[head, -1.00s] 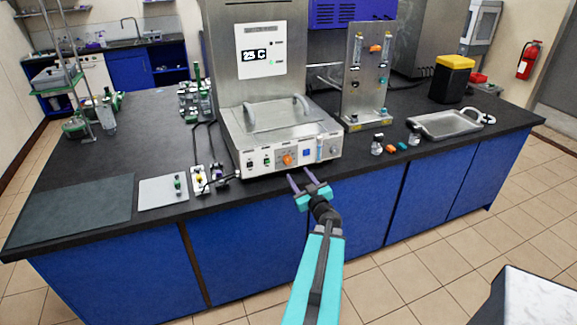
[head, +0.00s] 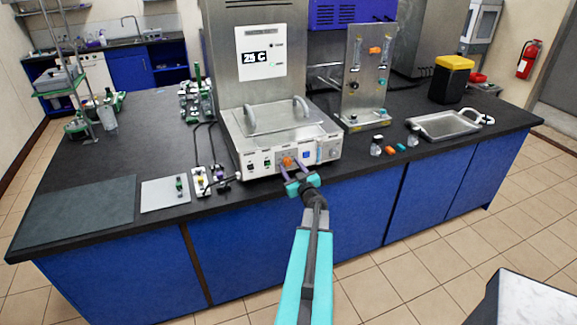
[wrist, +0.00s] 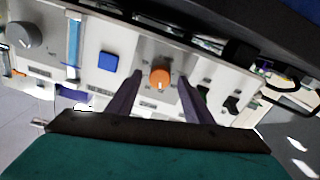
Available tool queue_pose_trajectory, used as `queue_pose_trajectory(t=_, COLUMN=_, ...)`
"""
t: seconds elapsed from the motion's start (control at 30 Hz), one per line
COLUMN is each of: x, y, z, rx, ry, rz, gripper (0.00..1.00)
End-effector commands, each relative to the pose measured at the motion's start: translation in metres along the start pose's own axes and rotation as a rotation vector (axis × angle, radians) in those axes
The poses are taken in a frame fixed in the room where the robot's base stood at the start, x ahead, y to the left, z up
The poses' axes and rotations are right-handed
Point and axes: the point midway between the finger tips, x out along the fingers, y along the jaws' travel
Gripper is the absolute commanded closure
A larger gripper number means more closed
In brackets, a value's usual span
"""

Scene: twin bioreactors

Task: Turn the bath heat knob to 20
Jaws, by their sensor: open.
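The orange knob (head: 288,162) is on the front panel of the steel bath (head: 270,130). It also shows in the wrist view (wrist: 160,78), between and a little beyond my finger tips. My gripper (head: 293,168) is open at the panel, one finger on either side of the knob's line. I cannot tell whether a finger touches the knob. A display (head: 262,58) above the bath reads about 25 C, its digits blurred. The knob's scale marks are too small to read.
On the panel, a blue square button (wrist: 108,61) and a grey knob (wrist: 24,37) lie beside the orange knob. Dark switches (wrist: 231,104) sit on its other side. A flowmeter stand (head: 366,75) and a metal tray (head: 444,124) stand to the right on the bench.

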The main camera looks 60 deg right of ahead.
Motion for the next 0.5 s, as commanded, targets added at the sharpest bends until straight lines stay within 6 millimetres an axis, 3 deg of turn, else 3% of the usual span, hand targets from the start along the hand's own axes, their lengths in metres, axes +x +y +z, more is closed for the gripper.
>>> queue_pose_trajectory(t=0.5, x=0.0095, y=-0.0005, z=0.0000, rx=0.001, ry=0.000, rz=0.000, gripper=0.54)
